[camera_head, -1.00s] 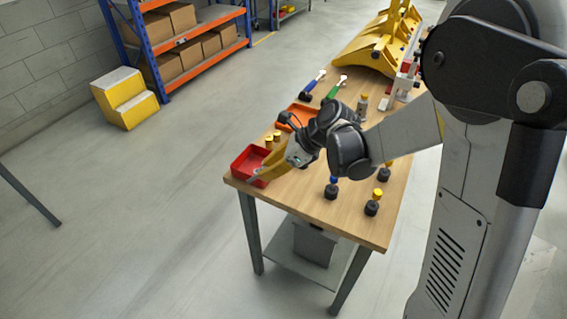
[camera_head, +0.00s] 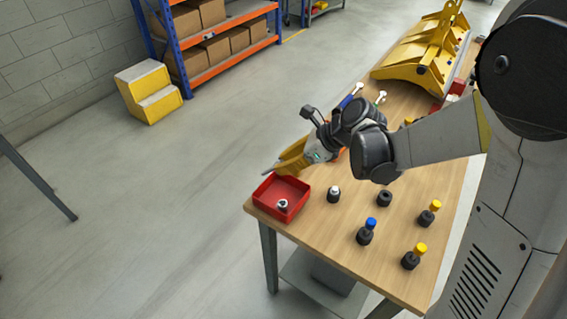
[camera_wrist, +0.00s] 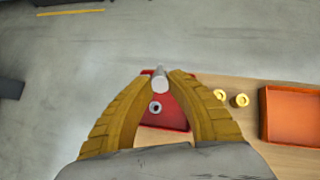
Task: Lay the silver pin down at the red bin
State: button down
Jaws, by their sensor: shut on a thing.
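The silver pin (camera_wrist: 160,80) shows between my gripper's fingertips in the wrist view. My gripper (camera_wrist: 161,76) is shut on it, with one yellow finger on each side. In the head view my gripper (camera_head: 270,172) is above the far edge of the red bin (camera_head: 297,208), and the pin is hard to make out. The bin stands at the table's near left corner; it also shows behind the fingers in the wrist view (camera_wrist: 175,119). A small silver and dark round part (camera_head: 283,204) lies in the bin.
Black holders stand right of the bin: one with a silver top (camera_head: 333,194), one empty-looking (camera_head: 384,198), one with a blue top (camera_head: 366,229), two with yellow tops. An orange bin (camera_wrist: 290,116) and two yellow round parts are in the wrist view. Floor is clear left of the table.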

jog(key=shift+s+r, duration=0.1)
jog(key=shift+s, duration=0.2)
jog(key=shift+m, duration=0.4)
jog(key=f+b, duration=0.7)
jog(key=f, duration=0.1)
jog(key=shift+d+f, duration=0.25)
jog(key=c, duration=1.3)
grip_release()
